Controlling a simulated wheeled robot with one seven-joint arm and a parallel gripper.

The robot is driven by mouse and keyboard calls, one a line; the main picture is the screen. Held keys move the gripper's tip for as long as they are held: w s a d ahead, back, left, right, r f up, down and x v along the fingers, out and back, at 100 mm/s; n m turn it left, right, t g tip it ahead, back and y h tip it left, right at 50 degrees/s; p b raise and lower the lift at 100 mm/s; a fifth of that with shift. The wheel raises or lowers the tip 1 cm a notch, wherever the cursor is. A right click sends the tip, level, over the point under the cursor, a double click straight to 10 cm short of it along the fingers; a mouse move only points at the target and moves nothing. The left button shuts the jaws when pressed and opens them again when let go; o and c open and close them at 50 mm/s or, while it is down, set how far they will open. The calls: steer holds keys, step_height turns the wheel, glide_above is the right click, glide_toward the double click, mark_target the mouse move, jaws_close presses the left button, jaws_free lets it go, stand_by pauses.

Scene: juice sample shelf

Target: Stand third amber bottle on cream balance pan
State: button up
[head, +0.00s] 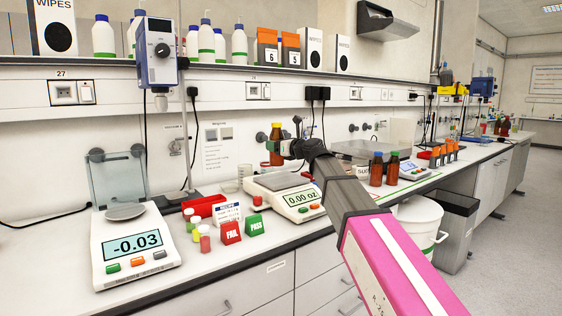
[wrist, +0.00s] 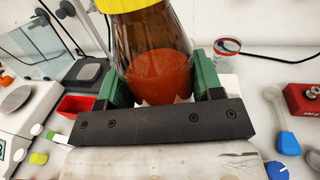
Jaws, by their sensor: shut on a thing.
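My gripper (head: 280,147) is shut on an amber bottle (head: 276,130) with a yellow cap and reddish-orange contents. In the wrist view, the bottle (wrist: 158,65) stands upright between the green fingers of my gripper (wrist: 160,88). In the head view, it appears just above and behind the square grey pan (head: 277,182) of the cream balance (head: 298,200), which reads 0.00 oz. A gap shows between bottle base and pan in the picture; I cannot tell the exact alignment.
A white balance (head: 135,245) with a round pan and glass shield, reading -0.03, stands left. A red tray (head: 204,205), small vials, and FAIL (head: 231,233) and PASS (head: 254,226) blocks lie between the balances. A shelf (head: 220,68) runs above.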

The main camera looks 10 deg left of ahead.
steer(key=shift+w+d+f, duration=0.2)
steer(key=shift+w+f, duration=0.3)
steer(key=shift+f, duration=0.5)
steer(key=shift+w+d+f, duration=0.15)
steer(key=shift+w+f, duration=0.4)
steer(key=shift+f, duration=0.45)
steer(key=shift+w+d+f, duration=0.2)
steer(key=shift+w+f, duration=0.3)
steer(key=shift+f, duration=0.5)
steer(key=o, duration=1.1)
steer(key=shift+f, duration=0.15)
steer(key=v, duration=1.2)
